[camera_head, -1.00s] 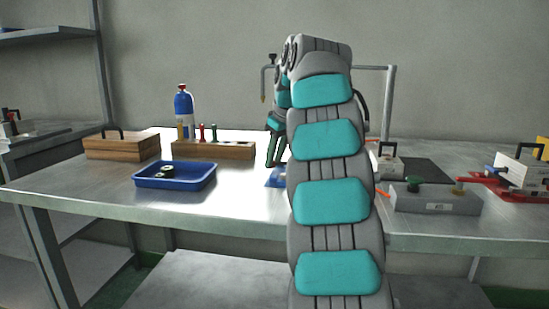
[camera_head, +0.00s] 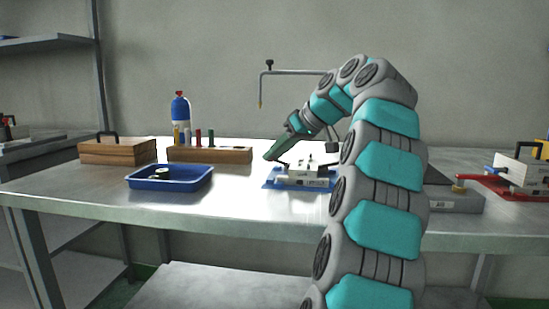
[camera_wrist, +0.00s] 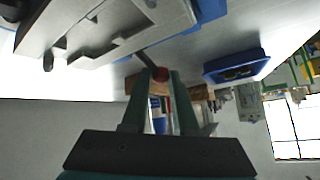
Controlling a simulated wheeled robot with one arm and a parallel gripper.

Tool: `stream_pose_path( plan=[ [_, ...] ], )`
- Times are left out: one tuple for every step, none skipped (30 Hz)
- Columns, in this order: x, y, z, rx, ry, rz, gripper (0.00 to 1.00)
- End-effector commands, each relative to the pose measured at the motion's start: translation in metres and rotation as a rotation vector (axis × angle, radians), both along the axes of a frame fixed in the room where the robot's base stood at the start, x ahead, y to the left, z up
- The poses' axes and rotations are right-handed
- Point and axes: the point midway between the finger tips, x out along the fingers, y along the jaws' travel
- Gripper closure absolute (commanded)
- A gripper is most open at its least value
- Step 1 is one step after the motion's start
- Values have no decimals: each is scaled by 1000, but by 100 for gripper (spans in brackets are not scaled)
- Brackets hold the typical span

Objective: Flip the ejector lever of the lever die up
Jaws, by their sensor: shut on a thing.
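The lever die (camera_head: 305,174) is a pale metal block on a blue base plate (camera_head: 270,184), near the middle of the table. In the wrist view, the die (camera_wrist: 100,28) fills the upper left. In the head view, my gripper (camera_head: 270,156) is at the left end of the die, tilted down to the left; the knob is not discernible there.
A blue tray (camera_head: 140,182) with a small round item lies left of the die. Behind it are a wooden rack (camera_head: 225,156) with coloured tools, a wooden box (camera_head: 100,153) and a blue bottle (camera_head: 180,107). My arm hides table to the right; a red clamp (camera_head: 490,185) shows there.

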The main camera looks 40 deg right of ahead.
Motion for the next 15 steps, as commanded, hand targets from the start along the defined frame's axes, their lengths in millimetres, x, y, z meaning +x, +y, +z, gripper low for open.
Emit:
stream_pose_path(
  plan=[
    [-1, -2, -2, 3, 1, -3, 100],
    [-1, -2, -2, 3, 1, -3, 100],
    [-1, -2, -1, 3, 1, -3, 100],
    [-1, -2, -1, 3, 1, -4, 100],
    [-1, -2, -1, 3, 1, -4, 100],
    [-1, -2, -1, 3, 1, -4, 100],
    [-1, -2, -1, 3, 1, -4, 100],
    [-1, -2, -1, 3, 1, -4, 100],
    [-1, -2, -1, 3, 1, -4, 70],
    [-1, -2, -1, 3, 1, -4, 67],
    [-1, -2, -1, 3, 1, -4, 64],
    [-1, -2, -1, 2, 1, -3, 59],
    [-1, -2, -1, 2, 1, -3, 56],
    [-1, -2, -1, 2, 1, -3, 52],
    [-1, -2, -1, 1, 1, -3, 48]
  ],
)
